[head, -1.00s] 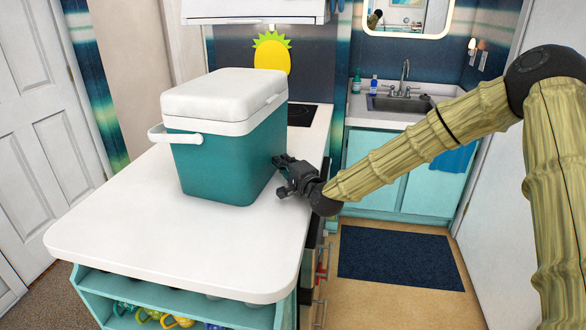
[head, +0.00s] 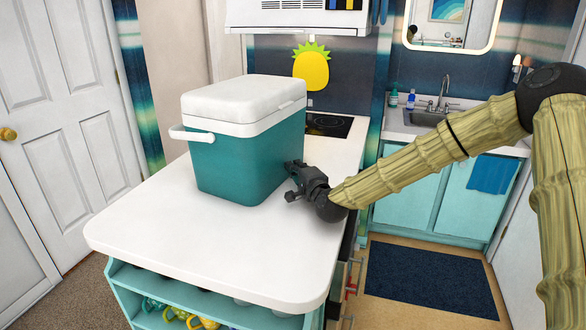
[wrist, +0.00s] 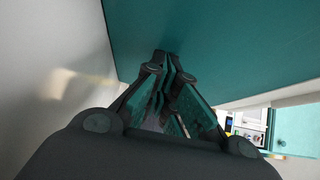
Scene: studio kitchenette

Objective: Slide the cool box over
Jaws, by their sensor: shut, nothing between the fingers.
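The cool box (head: 236,167), teal with a white lid and a white handle at its left, stands upright on the white counter (head: 190,240). My gripper (head: 291,168) is shut and empty, low at the box's right side, with its fingertips at the teal wall. In the wrist view the closed fingertips (wrist: 166,60) meet or nearly meet the teal wall of the cool box (wrist: 215,40); exact contact is hard to tell. The box's far side is hidden.
A black cooktop (head: 328,125) lies behind the box on the right. The counter is bare in front of the box, and its left edge is near the box's left side. Shelves (head: 170,300) with colourful items sit below. A sink (head: 425,117) stands at the back right.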

